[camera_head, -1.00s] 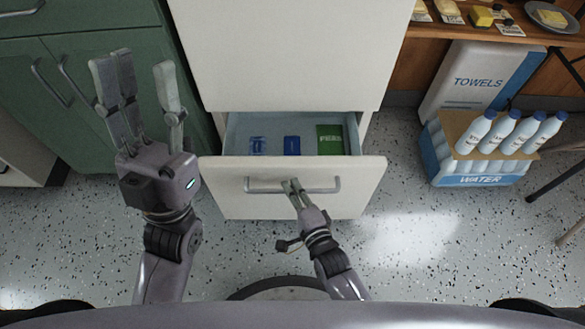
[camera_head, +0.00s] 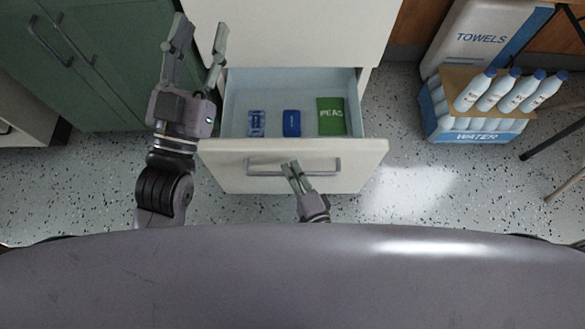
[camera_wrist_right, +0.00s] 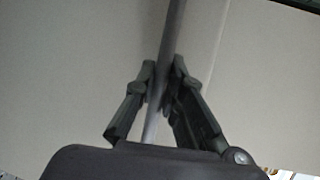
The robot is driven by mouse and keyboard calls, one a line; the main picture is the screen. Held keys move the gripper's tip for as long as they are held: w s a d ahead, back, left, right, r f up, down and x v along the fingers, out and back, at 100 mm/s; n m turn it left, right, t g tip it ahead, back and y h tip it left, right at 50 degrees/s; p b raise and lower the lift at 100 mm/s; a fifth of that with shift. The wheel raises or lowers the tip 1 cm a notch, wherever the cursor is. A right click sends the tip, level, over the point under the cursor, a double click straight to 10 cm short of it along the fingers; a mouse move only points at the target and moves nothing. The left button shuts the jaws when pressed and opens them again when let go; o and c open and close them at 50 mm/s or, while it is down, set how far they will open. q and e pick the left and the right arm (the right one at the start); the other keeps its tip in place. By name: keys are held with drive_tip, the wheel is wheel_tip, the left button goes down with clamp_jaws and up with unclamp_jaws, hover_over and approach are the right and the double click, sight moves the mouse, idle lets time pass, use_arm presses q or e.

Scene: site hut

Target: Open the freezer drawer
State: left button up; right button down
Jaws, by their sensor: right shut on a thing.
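The white freezer drawer (camera_head: 220,160) stands pulled out below the white freezer body (camera_head: 300,35), with its inside showing from above. Its grey bar handle (camera_head: 325,165) runs across the front. In the right wrist view, the fingers of my right gripper (camera_wrist_right: 163,75) are closed around the handle bar (camera_wrist_right: 174,25). My left gripper (camera_head: 200,28) is raised left of the drawer, fingers apart and empty.
The drawer holds a clear blue-marked pack (camera_head: 256,123), a blue box (camera_head: 291,123) and a green PEAS bag (camera_head: 331,116). Green cabinets (camera_head: 100,70) stand at left. A WATER bottle pack (camera_head: 470,135) and a TOWELS pack (camera_head: 480,38) stand right. Speckled floor (camera_head: 410,190) between is clear.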

drive_tip(key=c, duration=1.9)
unclamp_jaws()
drive_tip(key=v, duration=1.2)
